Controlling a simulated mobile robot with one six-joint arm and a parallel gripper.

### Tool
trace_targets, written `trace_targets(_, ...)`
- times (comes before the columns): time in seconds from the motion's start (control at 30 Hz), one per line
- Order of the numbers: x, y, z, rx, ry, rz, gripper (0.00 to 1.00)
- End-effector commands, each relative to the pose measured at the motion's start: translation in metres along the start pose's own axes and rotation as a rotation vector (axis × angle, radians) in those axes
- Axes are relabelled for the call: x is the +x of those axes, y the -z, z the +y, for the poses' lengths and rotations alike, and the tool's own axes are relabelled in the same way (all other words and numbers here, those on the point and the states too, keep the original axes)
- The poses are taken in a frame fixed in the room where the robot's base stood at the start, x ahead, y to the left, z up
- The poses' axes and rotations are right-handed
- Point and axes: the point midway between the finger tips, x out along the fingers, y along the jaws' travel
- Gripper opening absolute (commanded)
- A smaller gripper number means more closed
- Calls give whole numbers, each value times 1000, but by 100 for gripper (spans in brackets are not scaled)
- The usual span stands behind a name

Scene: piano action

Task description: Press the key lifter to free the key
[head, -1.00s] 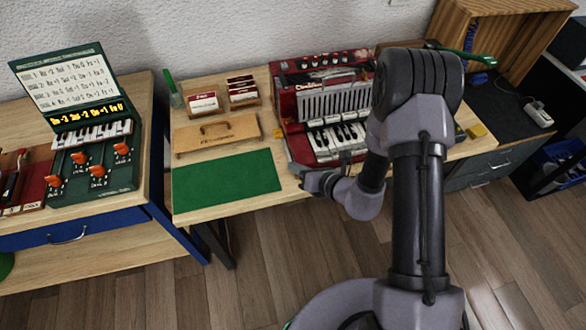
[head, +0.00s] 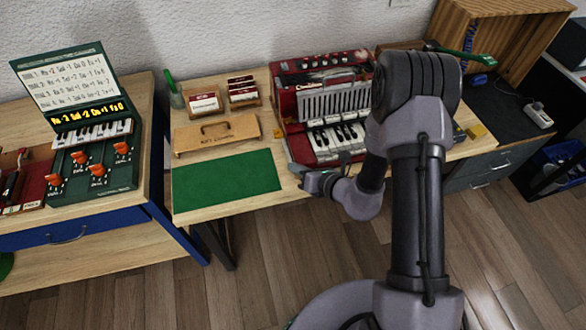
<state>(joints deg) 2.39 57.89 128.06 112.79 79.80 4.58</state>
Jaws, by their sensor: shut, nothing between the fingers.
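The red instrument (head: 300,78) stands on the middle table, with a grille and a row of white and black keys (head: 338,138) along its front. A grey piece that may be the key lifter (head: 345,157) lies at the front edge of the keys; it is too small to be sure. My gripper (head: 308,180) is at the front left corner of the instrument, low by the table's front edge. Its fingers are shut with nothing between them. Whether it touches the instrument cannot be told. My arm hides the instrument's right side.
Another table at left holds a green console (head: 92,158) with orange knobs. A wooden cabinet (head: 520,35) stands at the back right.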

Motion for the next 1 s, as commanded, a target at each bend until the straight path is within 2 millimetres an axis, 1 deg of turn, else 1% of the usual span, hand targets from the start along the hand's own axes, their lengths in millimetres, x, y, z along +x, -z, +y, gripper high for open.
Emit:
trace_targets(0.03,0,8,-5,7,11,12,0)
trace_targets(0.47,0,8,-5,9,12,12,0)
trace_targets(0.73,-9,0,-2,9,13,11,0)
trace_targets(1.0,-9,-4,-2,7,13,4,0)
